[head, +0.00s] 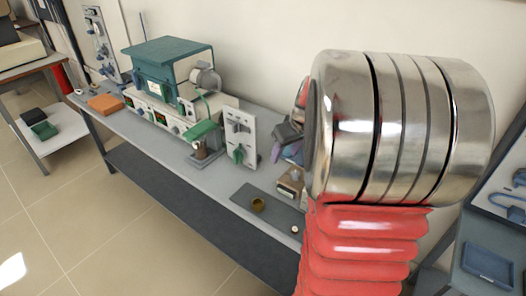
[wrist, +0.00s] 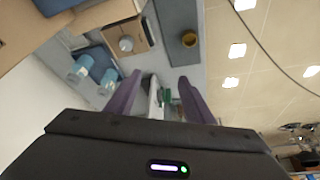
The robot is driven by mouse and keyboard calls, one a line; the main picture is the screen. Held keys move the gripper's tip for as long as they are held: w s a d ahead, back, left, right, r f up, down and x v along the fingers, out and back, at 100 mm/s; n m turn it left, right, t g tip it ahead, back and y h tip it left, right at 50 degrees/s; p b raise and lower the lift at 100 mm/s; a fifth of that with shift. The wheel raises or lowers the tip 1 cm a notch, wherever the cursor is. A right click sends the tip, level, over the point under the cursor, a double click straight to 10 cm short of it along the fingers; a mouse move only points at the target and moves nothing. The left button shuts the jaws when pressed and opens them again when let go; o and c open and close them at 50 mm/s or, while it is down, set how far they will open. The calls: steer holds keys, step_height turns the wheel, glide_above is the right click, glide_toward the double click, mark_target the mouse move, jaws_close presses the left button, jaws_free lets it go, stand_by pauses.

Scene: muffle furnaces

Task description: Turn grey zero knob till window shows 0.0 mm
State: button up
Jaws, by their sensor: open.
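A small tan box with a round grey knob sits on the bench in the wrist view; the box (wrist: 139,31) and the knob (wrist: 126,44) are at upper left. The box also shows in the head view (head: 288,187), right of centre, partly covered by my arm. I take this knob to be the grey zero knob. I cannot make out a window or any reading. My gripper (wrist: 160,78) has two purple fingers, spread apart with nothing held between them. In the head view my gripper (head: 290,154) is above the bench near the box, apart from the knob.
A dark mat (head: 243,198) with a brass-coloured cup (head: 258,205) lies beside the box. A white panel (head: 240,137) with a green knob stands upright behind it. A green furnace (head: 168,70) is farther left. Two blue-capped jars (wrist: 80,68) stand near the box.

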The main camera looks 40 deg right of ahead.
glide_toward(296, 174)
steer(key=v, duration=0.5)
steer(key=shift+r, duration=0.15)
steer(key=x, duration=1.3)
steer(key=shift+w+d+f, duration=0.1)
steer(key=shift+f, duration=0.25)
steer(key=shift+c, duration=0.5)
steer(key=c, duration=0.9)
steer(key=shift+c, duration=0.2)
